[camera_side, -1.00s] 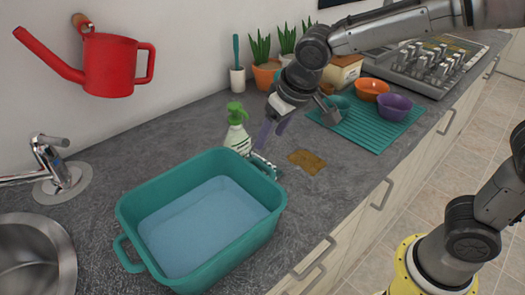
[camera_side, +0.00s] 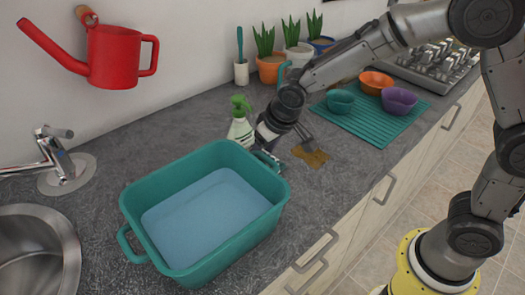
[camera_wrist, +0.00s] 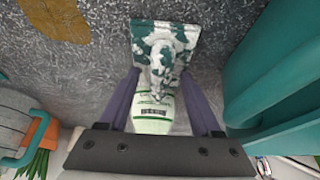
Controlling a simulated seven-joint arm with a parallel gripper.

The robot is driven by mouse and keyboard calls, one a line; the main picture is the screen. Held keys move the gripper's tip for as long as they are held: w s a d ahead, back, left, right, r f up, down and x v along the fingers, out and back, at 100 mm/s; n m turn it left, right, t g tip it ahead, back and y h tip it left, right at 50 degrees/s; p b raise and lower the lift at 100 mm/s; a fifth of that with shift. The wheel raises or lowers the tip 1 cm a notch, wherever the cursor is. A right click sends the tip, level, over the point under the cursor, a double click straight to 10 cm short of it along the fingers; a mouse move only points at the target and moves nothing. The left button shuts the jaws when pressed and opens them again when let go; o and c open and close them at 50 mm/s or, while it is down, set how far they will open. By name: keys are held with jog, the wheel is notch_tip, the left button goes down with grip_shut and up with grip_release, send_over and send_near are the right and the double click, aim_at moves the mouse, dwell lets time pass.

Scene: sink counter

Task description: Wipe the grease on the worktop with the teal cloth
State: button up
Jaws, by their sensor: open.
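The teal and white patterned cloth (camera_wrist: 165,40) lies on the grey worktop, with a crumpled ridge in its middle. In the side view only a bit of the cloth (camera_side: 268,158) shows, between the tub's rim and my arm. My gripper (camera_wrist: 160,80) is open above the cloth, its two purple fingers either side of the cloth's crumpled lower part. Nothing is seen held; whether the fingers touch the cloth I cannot tell. The brown grease patch (camera_side: 311,155) is on the worktop right of the cloth; it also shows at the upper left of the wrist view (camera_wrist: 58,18).
A teal tub of water (camera_side: 150,255) stands close by the cloth. A white and green spray bottle (camera_side: 240,130) stands right behind my gripper. A teal ribbed mat (camera_side: 372,124) with bowls lies beyond the grease. Potted plants (camera_side: 268,66) line the wall.

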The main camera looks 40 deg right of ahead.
grip_shut()
jog(key=shift+c, duration=1.8)
grip_release()
jog(key=shift+r, duration=0.25)
grip_shut()
jog(key=shift+r, duration=0.1)
jog(key=shift+r, duration=3)
